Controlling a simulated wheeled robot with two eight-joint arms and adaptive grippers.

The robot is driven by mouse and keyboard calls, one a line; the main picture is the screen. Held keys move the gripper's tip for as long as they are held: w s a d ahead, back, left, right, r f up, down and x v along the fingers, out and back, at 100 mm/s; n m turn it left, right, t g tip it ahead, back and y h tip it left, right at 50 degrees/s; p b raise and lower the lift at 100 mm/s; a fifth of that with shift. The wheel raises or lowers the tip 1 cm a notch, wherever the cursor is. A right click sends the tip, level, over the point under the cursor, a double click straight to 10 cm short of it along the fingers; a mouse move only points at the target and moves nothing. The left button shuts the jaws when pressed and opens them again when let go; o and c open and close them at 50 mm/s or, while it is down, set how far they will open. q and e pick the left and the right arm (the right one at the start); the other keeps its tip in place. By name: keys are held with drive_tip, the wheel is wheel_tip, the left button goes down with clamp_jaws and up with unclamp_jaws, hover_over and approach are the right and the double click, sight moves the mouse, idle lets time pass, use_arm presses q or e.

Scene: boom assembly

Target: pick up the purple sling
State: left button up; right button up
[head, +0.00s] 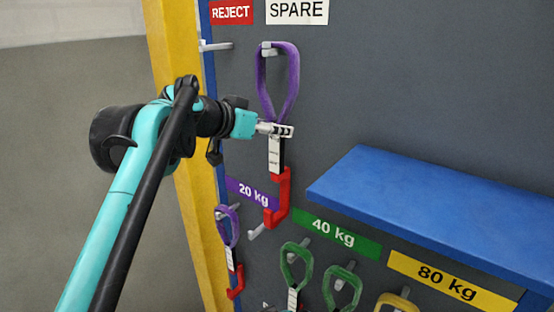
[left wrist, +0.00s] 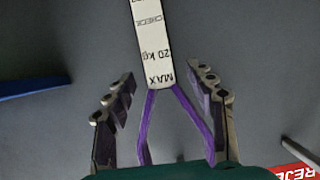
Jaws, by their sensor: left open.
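A purple sling (head: 291,85) hangs on the peg under the SPARE sign, with a white tag and a red hook (head: 279,198) below its loop. My left gripper (head: 288,131) is at the bottom of the loop, just above the tag. In the left wrist view my left gripper (left wrist: 165,100) is open, with the purple straps (left wrist: 188,115) between its fingers and the tag (left wrist: 153,50) reading MAX 20 kg beyond them. A second, smaller-looking purple sling (head: 228,225) with a red hook hangs near the 20 kg label.
An empty peg (head: 216,46) is under the REJECT sign (head: 231,13). A blue shelf (head: 430,210) juts out at the right. Green slings (head: 295,262) and a yellow sling (head: 397,302) hang below the 40 kg and 80 kg labels. A yellow post (head: 182,60) stands at the left.

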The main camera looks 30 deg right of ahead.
use_arm(q)
drive_tip(key=x, duration=0.2)
drive_tip(key=shift+w+d+f, duration=0.15)
drive_tip(key=shift+w+d, duration=0.05)
drive_tip(key=shift+d, duration=0.05)
drive_tip(key=shift+s+a, duration=0.1)
clamp_jaws()
drive_tip(key=shift+r, duration=0.25)
